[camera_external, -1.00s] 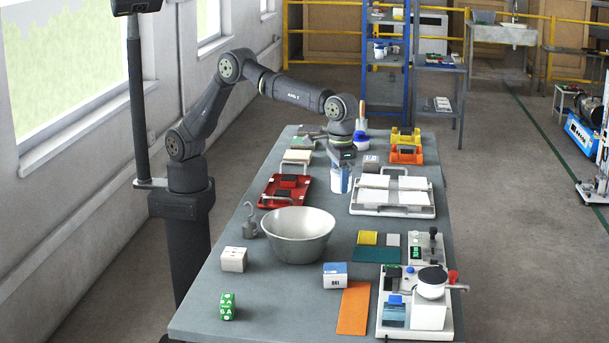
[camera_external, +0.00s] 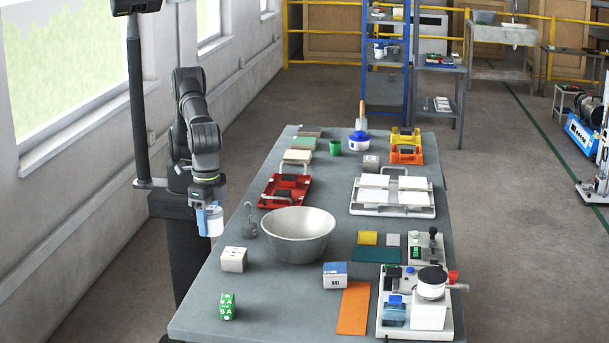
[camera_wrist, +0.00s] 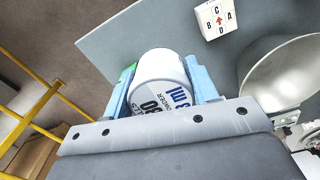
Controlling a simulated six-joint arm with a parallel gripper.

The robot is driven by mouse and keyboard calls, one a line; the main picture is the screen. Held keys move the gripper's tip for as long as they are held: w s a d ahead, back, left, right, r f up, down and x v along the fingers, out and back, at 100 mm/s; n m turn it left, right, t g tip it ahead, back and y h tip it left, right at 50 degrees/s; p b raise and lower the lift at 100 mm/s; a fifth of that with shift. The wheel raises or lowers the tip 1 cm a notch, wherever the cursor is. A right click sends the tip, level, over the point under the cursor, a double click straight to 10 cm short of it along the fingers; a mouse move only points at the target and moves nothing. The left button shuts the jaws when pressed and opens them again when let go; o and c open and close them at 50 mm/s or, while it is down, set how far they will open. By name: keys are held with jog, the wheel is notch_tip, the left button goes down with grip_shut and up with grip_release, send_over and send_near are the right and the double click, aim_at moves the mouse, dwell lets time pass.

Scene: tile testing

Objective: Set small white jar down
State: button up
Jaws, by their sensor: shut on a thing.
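The small white jar (camera_wrist: 160,75) with blue and dark print is between the two light-blue fingers of my gripper (camera_wrist: 160,85) in the wrist view. The fingers are shut on its sides. In the external view the jar (camera_external: 215,222) hangs under my gripper (camera_external: 207,212), at the left edge of the grey table (camera_external: 205,297). It is held up off the table top, beside or just over the edge; I cannot tell exactly which.
A metal bowl (camera_external: 298,237), a hook weight (camera_external: 250,222) and a white lettered cube (camera_external: 234,259) stand nearest the jar. The table between these cubes and the orange strip (camera_external: 353,308) is mostly clear.

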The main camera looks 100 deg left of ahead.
notch_tip(320, 180, down, 5)
send_over(262, 289)
notch_tip(262, 289, down, 7)
jog(key=shift+s+r, duration=0.1)
jog(key=shift+f, duration=2.05)
jog(key=shift+f, duration=0.2)
jog(key=o, duration=1)
jog(key=shift+o, duration=0.2)
jog(key=shift+r, duration=0.1)
notch_tip(262, 289, up, 12)
